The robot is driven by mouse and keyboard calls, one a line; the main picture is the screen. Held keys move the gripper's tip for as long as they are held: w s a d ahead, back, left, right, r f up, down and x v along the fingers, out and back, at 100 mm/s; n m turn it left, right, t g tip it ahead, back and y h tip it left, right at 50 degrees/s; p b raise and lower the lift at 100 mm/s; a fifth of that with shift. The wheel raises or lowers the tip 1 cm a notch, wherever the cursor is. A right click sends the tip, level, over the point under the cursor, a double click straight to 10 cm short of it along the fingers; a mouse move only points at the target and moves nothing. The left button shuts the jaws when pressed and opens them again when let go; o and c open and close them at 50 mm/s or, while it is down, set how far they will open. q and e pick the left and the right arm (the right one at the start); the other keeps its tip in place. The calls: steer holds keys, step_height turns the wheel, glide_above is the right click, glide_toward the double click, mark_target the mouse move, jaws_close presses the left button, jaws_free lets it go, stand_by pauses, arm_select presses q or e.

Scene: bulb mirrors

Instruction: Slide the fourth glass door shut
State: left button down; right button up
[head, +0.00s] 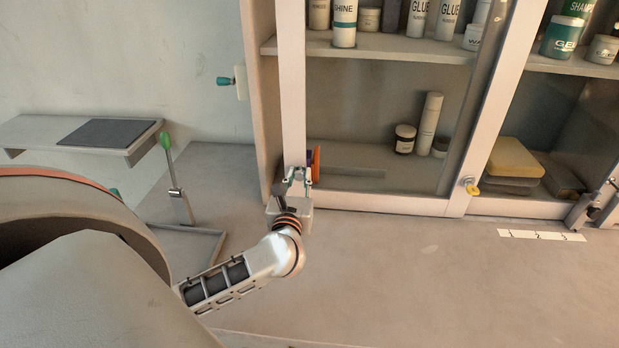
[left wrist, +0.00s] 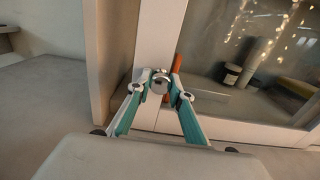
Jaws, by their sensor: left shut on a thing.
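A cabinet with glass sliding doors stands at the back right in the head view. The leftmost visible glass door (head: 360,118) has a pale upright frame at its left edge, close to the cabinet's side panel. It also shows in the left wrist view (left wrist: 225,75). I cannot tell which door counts as the fourth. My left gripper (head: 298,176) is at the foot of that upright. In the left wrist view its teal fingers (left wrist: 160,88) are shut on a round metal knob (left wrist: 160,81) on the door frame.
A yellow knob (head: 470,186) sits on the frame farther right. Bottles and jars (head: 344,22) stand on the shelves, with sponges (head: 513,160) at lower right. A green-tipped lever (head: 167,150) stands left of my gripper. The counter (head: 400,270) in front is mostly clear.

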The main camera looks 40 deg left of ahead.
arm_select(q)
steer(key=s+a, duration=0.1)
steer(key=a, duration=0.2)
steer(key=s+a, duration=0.1)
steer(key=shift+s+a, duration=0.25)
steer(key=shift+s, duration=0.1)
steer(key=c, duration=1.8)
jaws_free()
steer(key=shift+d, duration=0.1)
steer(key=v, duration=1.2)
